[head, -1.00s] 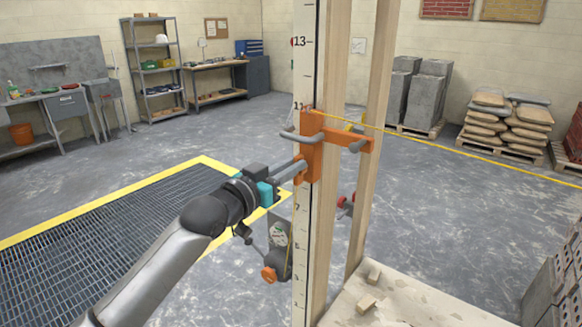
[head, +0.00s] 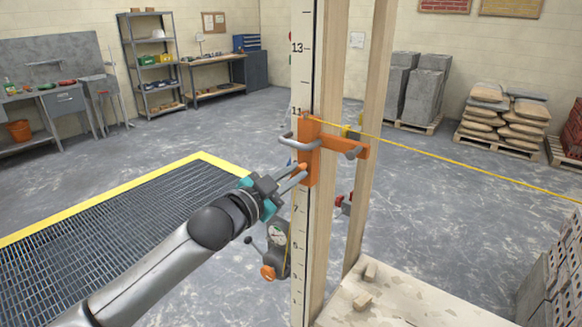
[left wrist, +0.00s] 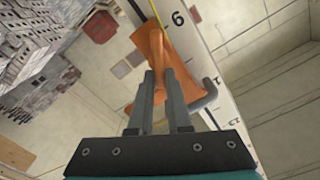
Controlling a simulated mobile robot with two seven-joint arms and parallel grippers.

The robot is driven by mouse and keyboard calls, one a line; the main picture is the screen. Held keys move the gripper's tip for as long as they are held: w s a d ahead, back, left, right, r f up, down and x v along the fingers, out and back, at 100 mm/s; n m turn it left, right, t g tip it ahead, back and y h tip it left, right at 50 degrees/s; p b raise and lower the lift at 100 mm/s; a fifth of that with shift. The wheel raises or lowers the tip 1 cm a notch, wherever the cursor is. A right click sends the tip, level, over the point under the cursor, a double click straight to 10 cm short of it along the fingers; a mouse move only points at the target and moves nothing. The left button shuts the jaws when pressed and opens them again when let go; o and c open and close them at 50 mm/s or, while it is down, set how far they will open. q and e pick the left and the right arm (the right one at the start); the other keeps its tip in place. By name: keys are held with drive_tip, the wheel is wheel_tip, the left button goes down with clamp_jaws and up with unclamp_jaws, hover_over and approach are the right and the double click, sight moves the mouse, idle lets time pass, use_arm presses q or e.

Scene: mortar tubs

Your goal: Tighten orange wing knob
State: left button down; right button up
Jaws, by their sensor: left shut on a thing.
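An orange clamp (head: 308,150) with grey bars sits around the white numbered staff and wooden post, just below the 11 mark. My left gripper (head: 303,172) reaches it from the left, and its two grey fingers are shut on the small orange wing knob (head: 303,166) on the clamp's near side. The fingers mostly hide the knob. In the left wrist view the fingers (left wrist: 162,82) are close together and point at the orange clamp body (left wrist: 165,60); what lies between them is hard to see. My right gripper is not in view.
A grey device with a dial (head: 277,240) and an orange knob hangs lower on the staff. A yellow line (head: 470,168) runs right from the clamp. A second wooden post (head: 370,130) stands behind. A mortar-stained board (head: 400,300) lies below right.

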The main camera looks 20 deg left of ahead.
use_arm(q)
drive_tip(key=m, duration=0.2)
drive_tip(key=m+p, duration=0.1)
drive_tip(key=m, duration=0.1)
drive_tip(key=m+p, duration=0.1)
drive_tip(key=m, duration=0.1)
drive_tip(key=shift+s+d+f+m, duration=0.1)
drive_tip(key=shift+d+f+m, duration=0.2)
drive_tip(key=shift+f, duration=0.1)
drive_tip(key=m, duration=0.4)
drive_tip(key=shift+f+p, duration=0.25)
drive_tip(key=shift+p, duration=0.1)
drive_tip(key=shift+m, duration=0.6)
drive_tip(key=c, duration=1)
unclamp_jaws()
drive_tip(key=shift+o, duration=0.7)
drive_tip(key=shift+a, duration=0.1)
drive_tip(key=shift+f, duration=0.1)
